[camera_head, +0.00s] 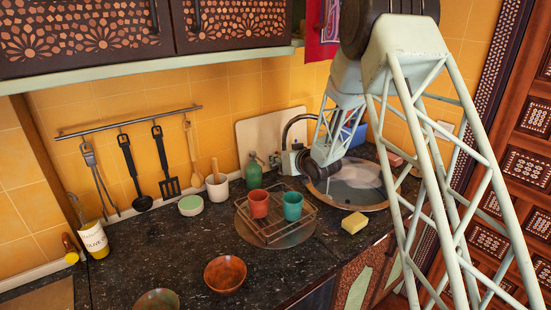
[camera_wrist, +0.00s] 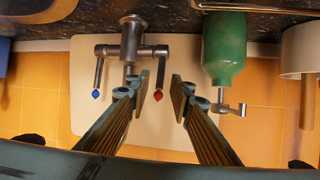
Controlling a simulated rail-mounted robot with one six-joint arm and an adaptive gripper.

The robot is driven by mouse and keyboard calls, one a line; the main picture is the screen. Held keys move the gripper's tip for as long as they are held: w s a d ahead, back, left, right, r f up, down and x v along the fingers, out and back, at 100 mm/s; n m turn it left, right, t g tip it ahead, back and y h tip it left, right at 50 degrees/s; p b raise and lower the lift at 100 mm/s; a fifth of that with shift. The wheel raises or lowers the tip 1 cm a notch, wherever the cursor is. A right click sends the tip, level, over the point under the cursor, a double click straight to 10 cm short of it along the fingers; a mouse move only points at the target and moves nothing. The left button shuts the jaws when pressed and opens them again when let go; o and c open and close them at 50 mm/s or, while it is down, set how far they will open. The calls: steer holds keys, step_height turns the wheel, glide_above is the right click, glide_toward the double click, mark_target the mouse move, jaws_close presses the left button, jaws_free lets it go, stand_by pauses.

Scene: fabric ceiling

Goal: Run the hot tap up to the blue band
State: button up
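In the wrist view the metal tap (camera_wrist: 130,45) has two lever handles. The red-tipped lever (camera_wrist: 160,70) is on the right and the blue-tipped lever (camera_wrist: 98,75) on the left; both stick out towards the picture's bottom. My gripper (camera_wrist: 160,84) is open, its two fingers apart with the red tip showing between them. I cannot tell whether either finger touches the lever. In the head view the dark curved spout (camera_head: 298,121) rises behind my wrist, which hides the tap's handles. The round sink (camera_head: 345,187) lies below my arm. I cannot make out a blue band.
A green bottle (camera_wrist: 224,50) stands close to the tap; it also shows in the head view (camera_head: 254,172). A rack (camera_head: 277,228) holds a red cup (camera_head: 258,204) and a teal cup (camera_head: 292,206). A yellow sponge (camera_head: 354,223) lies at the sink's front. A pale board (camera_wrist: 85,110) stands behind the tap.

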steer(key=shift+x, duration=1.25)
jaws_close()
